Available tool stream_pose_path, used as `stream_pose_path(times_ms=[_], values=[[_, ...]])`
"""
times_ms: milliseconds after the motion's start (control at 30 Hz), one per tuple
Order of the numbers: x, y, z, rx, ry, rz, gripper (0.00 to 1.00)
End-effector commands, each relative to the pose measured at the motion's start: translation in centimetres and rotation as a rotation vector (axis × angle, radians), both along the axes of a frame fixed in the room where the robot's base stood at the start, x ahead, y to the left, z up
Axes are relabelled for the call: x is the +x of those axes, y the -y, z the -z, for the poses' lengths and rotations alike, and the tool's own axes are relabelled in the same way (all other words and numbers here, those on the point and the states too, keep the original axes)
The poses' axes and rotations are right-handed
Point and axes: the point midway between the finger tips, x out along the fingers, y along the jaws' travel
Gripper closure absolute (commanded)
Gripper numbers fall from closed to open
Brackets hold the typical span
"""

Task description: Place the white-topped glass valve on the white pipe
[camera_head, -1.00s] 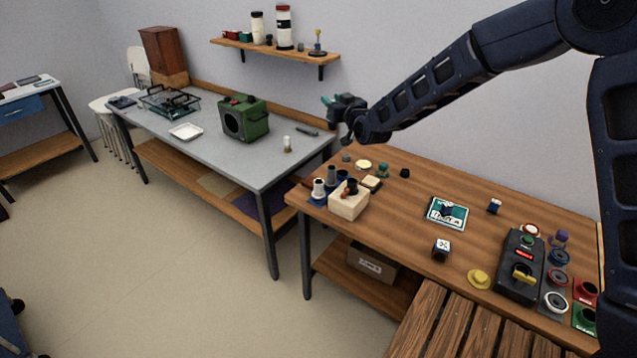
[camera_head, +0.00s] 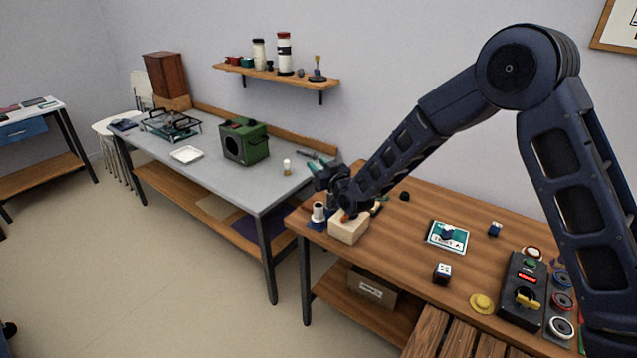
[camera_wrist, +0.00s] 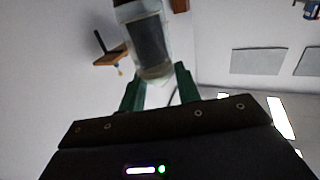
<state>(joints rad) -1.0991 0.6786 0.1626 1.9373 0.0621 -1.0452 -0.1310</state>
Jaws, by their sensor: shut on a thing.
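My gripper (camera_head: 325,175) is above the back left of the wooden bench, beside the end of the grey table. In the wrist view its green fingers (camera_wrist: 159,80) are shut on a cylinder (camera_wrist: 149,38) with a pale end and a dark, glassy body. It looks like a glass valve, but I cannot be sure. A white pipe-like stub (camera_head: 318,211) stands on the wooden bench below my gripper, left of the wooden block. My arm hides stubs behind it.
The pale wooden block (camera_head: 348,230) is close under my gripper. A green box (camera_head: 244,142) and a white tray (camera_head: 186,154) are on the grey table (camera_head: 222,182). A shelf (camera_head: 275,75) is on the wall. A control box (camera_head: 521,290) stands on the right of the bench.

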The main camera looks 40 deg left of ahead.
Motion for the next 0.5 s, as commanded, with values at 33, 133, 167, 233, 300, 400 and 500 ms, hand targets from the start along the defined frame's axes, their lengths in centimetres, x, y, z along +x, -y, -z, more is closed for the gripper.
stream_pose_path(times_ms=[33, 133, 167, 233, 300, 400, 500], values=[[-0.1, 0.0, 0.9, -0.002, -0.001, -0.001, 0.9], [-0.1, -0.1, 1.9, 0.0, -0.001, -0.001, 0.9], [-0.1, -0.1, 2.1, 0.0, -0.001, -0.001, 0.9], [-0.1, -0.1, 2.4, 0.0, -0.001, -0.001, 0.9], [-0.1, 0.0, 2.8, 0.0, -0.001, -0.001, 0.9], [-0.1, 0.0, 3.7, -0.001, -0.002, -0.001, 0.9], [0.0, 0.0, 5.0, -0.001, -0.002, 0.0, 0.9]])
